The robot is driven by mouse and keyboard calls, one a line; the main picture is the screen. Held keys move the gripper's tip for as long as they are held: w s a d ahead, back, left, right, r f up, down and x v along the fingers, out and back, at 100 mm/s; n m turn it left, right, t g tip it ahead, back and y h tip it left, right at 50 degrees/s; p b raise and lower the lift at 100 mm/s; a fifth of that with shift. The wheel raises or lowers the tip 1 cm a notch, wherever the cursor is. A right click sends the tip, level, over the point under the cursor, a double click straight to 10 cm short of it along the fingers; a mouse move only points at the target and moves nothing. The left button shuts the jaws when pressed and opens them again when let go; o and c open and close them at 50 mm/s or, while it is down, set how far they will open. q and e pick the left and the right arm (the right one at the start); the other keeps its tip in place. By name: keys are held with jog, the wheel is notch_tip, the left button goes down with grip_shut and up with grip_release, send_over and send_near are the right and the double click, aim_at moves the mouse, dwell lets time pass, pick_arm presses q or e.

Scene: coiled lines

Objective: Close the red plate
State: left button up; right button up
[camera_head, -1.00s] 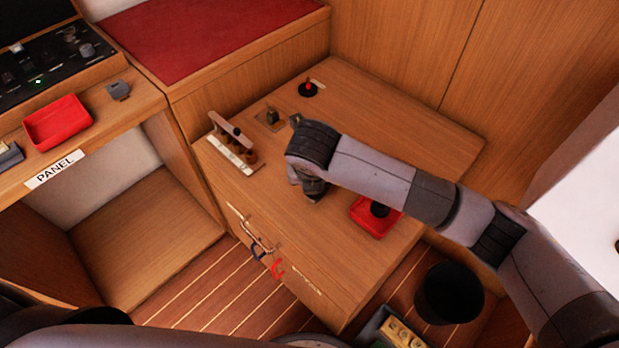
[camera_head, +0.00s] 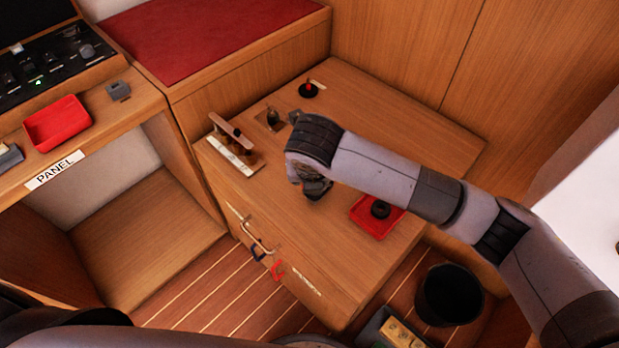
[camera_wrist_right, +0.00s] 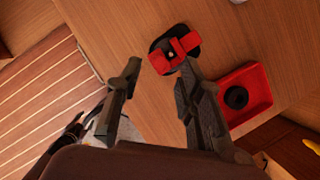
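In the right wrist view a red plate (camera_wrist_right: 185,45) sits on a small black base on the wooden top. It shows as a red bar crossing a second red piece, with a small bright pin between them. How far the plate is tilted I cannot tell. My right gripper (camera_wrist_right: 158,76) is open, its two dark fingers apart, with the red plate just beyond the right fingertip; contact is unclear. In the head view my right gripper (camera_head: 316,188) points down over the wooden top, and the red plate is hidden there.
A red tray (camera_head: 359,216) with a black coil lies right of the gripper. A rack of wooden pegs (camera_head: 233,150), a black-based red knob (camera_head: 308,90) and a small square fitting (camera_head: 270,119) stand on the top. A black bin (camera_head: 448,296) is on the floor.

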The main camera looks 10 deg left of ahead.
jog(key=v, duration=1)
jog(key=shift+f, duration=0.15)
